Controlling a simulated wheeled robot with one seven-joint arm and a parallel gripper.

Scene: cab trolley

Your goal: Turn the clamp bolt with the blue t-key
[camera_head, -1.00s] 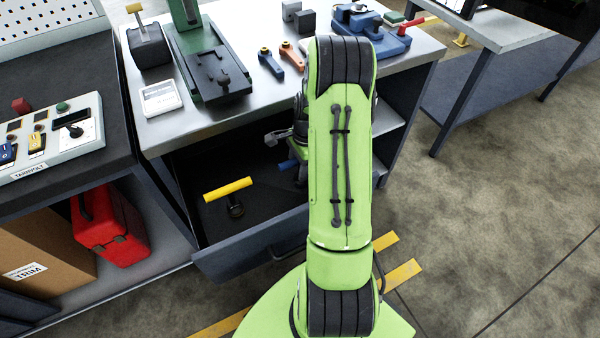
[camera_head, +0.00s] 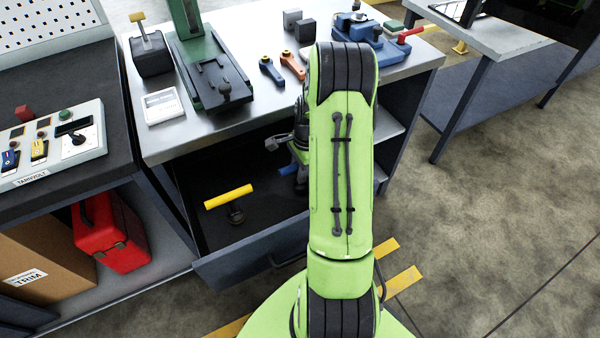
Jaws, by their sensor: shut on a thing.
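The blue t-key (camera_head: 288,170) shows only as a short piece of blue bar in the open drawer, left of my arm. The rest of it is hidden behind my arm and gripper. My gripper (camera_head: 300,174) is down at the drawer, mostly hidden by my green arm, and is shut on the blue t-key. A yellow t-key (camera_head: 228,196) lies in the drawer to the left, apart from my gripper. I cannot make out which part is the clamp bolt.
The open drawer (camera_head: 250,245) juts out below the bench top (camera_head: 190,125). A control box (camera_head: 50,145) is at left. Floor at right is clear.

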